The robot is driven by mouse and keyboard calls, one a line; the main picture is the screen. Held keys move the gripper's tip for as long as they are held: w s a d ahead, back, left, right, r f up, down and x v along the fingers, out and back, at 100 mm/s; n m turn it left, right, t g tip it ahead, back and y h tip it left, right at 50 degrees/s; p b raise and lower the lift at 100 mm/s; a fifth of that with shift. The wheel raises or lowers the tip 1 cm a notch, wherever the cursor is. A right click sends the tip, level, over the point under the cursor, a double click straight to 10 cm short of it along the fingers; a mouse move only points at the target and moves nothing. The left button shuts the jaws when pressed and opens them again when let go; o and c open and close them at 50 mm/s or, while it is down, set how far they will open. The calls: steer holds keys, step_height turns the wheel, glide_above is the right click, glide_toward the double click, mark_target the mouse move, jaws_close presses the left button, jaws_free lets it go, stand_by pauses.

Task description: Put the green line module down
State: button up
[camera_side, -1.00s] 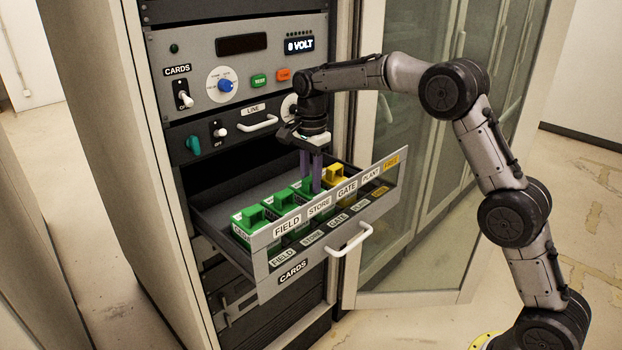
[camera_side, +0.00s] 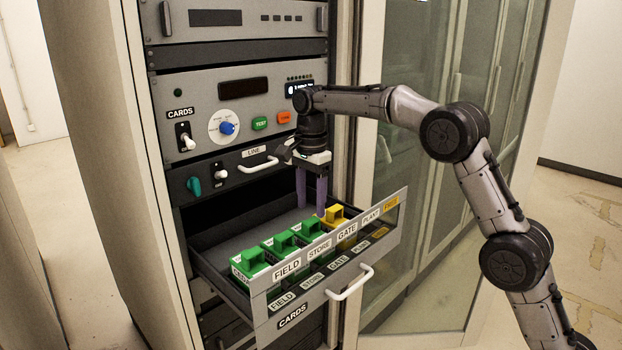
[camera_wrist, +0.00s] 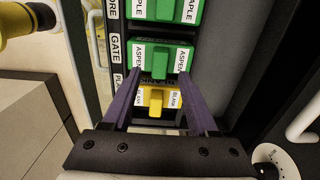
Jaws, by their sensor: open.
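Three green modules stand upright in the open drawer behind its label strip: one at FIELD (camera_side: 248,264), one at STORE (camera_side: 281,244) and one at GATE (camera_side: 308,228). In the wrist view the green module by GATE reads ASPEN (camera_wrist: 160,56), and the one by STORE reads MAPLE (camera_wrist: 155,10). A yellow module labelled BLANK (camera_wrist: 156,100) sits by PLANT; it also shows in the side view (camera_side: 335,216).
The drawer (camera_side: 337,243) is pulled out of the rack, with a white handle (camera_side: 350,282) in front. Its rear floor is bare. A panel with switches and a white handle (camera_side: 258,165) stands close behind my gripper. A glass door (camera_side: 440,200) stands to the right.

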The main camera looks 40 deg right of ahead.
step_height(320, 180, up, 7)
steer(key=s+r+n+t, duration=0.2)
steer(key=s+r+n, duration=0.25)
steer(key=s, duration=0.45)
steer(key=s+f+n+t, duration=0.1)
steer(key=s+f+n, duration=0.2)
steer(key=s, duration=0.6)
steer(key=s+a+f+n+t, duration=0.1)
steer(key=s+f+n, duration=0.3)
steer(key=s+n, duration=0.2)
steer(key=s+a+f+n+t, duration=0.1)
steer(key=s+f+n, duration=0.3)
steer(key=s, duration=0.7)
steer(key=shift+s+f+t, duration=0.15)
steer(key=shift+s+t, duration=0.15)
steer(key=shift+n, duration=0.25)
